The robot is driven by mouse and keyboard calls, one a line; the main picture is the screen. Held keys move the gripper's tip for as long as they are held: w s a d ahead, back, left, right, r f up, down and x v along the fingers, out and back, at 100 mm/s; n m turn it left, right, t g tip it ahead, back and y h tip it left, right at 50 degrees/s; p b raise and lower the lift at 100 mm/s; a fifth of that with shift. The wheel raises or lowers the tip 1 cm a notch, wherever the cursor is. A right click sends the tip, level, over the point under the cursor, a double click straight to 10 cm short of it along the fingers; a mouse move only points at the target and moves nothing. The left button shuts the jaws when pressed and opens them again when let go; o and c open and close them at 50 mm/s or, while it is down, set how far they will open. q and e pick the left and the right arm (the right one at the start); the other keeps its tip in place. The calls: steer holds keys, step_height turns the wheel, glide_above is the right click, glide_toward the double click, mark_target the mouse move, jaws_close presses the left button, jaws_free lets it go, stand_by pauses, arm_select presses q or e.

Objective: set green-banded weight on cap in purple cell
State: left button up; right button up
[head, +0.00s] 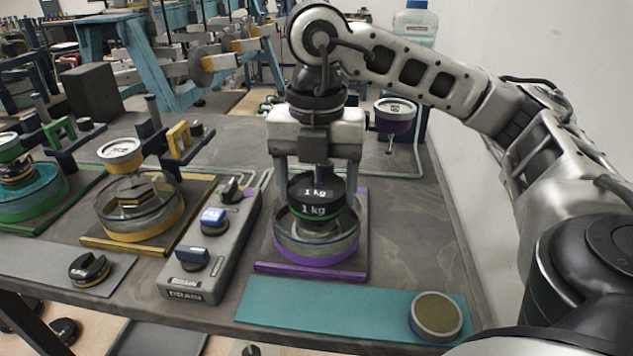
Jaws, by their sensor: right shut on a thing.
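A black weight marked 1 kg with a green band (314,208) is upright at the mouth of the purple cell. My right gripper (318,176) points down and is shut on this weight. The purple cell is a clear round vessel with a purple base ring (318,256) on a purple-edged plate. The weight covers the middle of the cell, so the cap in it is hidden. I cannot tell whether the weight touches the cap. My left gripper is not in view.
A grey DRAIN block (207,243) with several knobs stands left of the purple cell. Further left are a yellow cell (140,222) and a green cell (38,203). A dark weight (90,270) lies front left. A round disc (436,315) sits on a teal mat (330,307).

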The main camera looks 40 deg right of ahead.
steer(key=shift+r, duration=0.1)
steer(key=o, duration=1.6)
steer(key=shift+o, duration=1.2)
arm_select(q)
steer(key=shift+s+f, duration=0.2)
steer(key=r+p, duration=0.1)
steer(key=p, duration=0.3)
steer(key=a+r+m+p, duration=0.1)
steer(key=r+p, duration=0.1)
steer(key=p, duration=0.2)
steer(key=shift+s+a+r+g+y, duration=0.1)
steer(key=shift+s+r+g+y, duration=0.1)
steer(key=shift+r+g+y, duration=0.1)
arm_select(e)
step_height(320, 180, up, 16)
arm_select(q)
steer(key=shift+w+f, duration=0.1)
